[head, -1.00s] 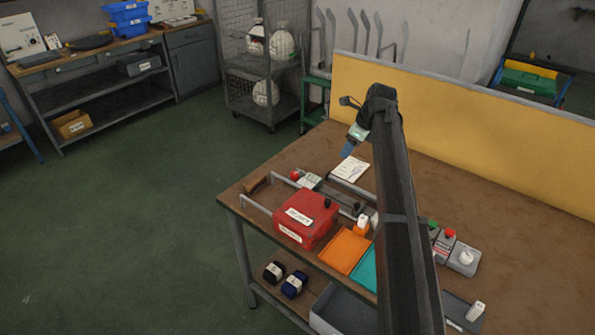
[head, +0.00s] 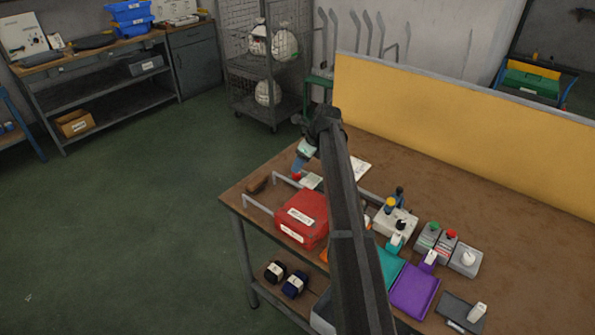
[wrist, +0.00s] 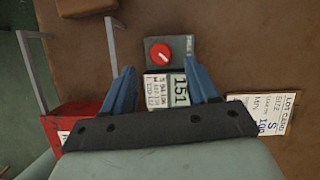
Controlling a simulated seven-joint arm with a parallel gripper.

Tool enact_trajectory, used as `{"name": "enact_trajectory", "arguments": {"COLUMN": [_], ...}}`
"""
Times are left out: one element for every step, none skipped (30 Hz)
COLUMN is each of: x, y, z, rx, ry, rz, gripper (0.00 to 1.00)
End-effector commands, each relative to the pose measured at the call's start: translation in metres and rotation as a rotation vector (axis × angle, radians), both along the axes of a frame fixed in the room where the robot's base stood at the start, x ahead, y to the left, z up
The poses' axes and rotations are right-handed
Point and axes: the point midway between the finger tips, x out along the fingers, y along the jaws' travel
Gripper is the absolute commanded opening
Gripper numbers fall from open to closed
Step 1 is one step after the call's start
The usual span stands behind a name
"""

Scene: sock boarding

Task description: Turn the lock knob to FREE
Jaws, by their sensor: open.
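The lock knob appears to be the red round knob (wrist: 161,53) with a white mark, on a dark grey box (wrist: 183,63) in the wrist view. Small lettering on the box is too small to read, so its setting is unclear. In the head view the red knob (head: 297,177) shows near the bench's left edge. My gripper (wrist: 161,68) is open, its blue fingers on either side of the knob in the picture, apparently above it and empty. In the head view my gripper (head: 298,166) hangs just above the knob.
A counter reading 151 (wrist: 180,90) sits beside the knob box. A lot card (wrist: 264,113) lies to the right. A red case (head: 303,215) and metal rails (head: 258,205) stand nearby. My arm hides part of the bench. Orange and purple trays (head: 414,290) lie nearer the front.

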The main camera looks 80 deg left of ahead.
Motion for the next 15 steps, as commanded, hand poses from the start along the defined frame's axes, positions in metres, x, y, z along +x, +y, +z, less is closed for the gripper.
{"name": "enact_trajectory", "arguments": {"x": [-0.003,-0.004,-0.006,-0.007,-0.008,-0.009,-0.011,-0.011,-0.012,-0.013,-0.014,-0.015,-0.015,-0.015,-0.016], "y": [0.003,0.004,0.005,0.006,0.007,0.008,0.009,0.010,0.011,0.011,0.012,0.012,0.012,0.013,0.013], "z": [-0.009,-0.014,-0.020,-0.023,-0.027,-0.031,-0.034,-0.037,-0.040,-0.043,-0.045,-0.047,-0.048,-0.049,-0.050], "rx": [-0.001,-0.001,-0.001,-0.001,-0.001,-0.001,0.000,0.000,0.000,-0.001,-0.001,-0.001,-0.001,-0.001,0.000], "ry": [0.000,0.000,0.000,0.000,0.000,-0.001,0.000,0.000,0.000,-0.001,-0.001,-0.001,-0.001,-0.001,0.000], "rz": [0.000,0.000,0.000,0.000,0.000,0.000,0.000,0.000,0.000,0.000,0.000,0.000,0.000,0.000,0.000], "gripper": [0.59,0.59,0.59,0.59,0.59,0.59,0.59,0.59,0.59,0.59,0.59,0.59,0.59,0.59,0.59]}}
